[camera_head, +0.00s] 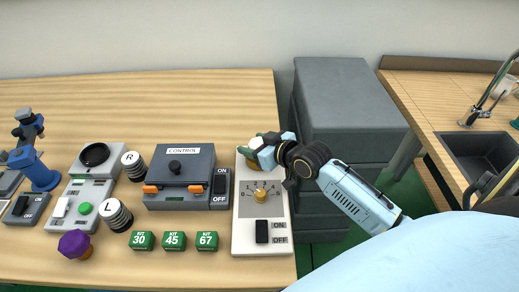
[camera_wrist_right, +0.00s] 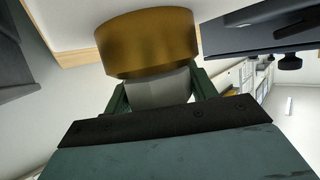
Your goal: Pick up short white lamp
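The short white lamp (camera_wrist_right: 160,90) shows in the right wrist view as a pale cylinder beside a gold round holder (camera_wrist_right: 150,43). My right gripper (camera_wrist_right: 160,88) has one green finger on each side of it; I cannot tell whether both fingers press on it. In the head view my right gripper (camera_head: 257,146) is at the back of the white panel (camera_head: 245,206), over the gold holder (camera_head: 254,166). It mostly hides the lamp there. My left gripper is not in view.
Left of the panel is a dark box (camera_head: 180,162) with orange clips. Green kit blocks (camera_head: 174,241), black-and-white cylinders (camera_head: 116,215) and a purple knob (camera_head: 75,244) stand farther left. A grey cabinet (camera_head: 345,95) is right of the table, near my right arm.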

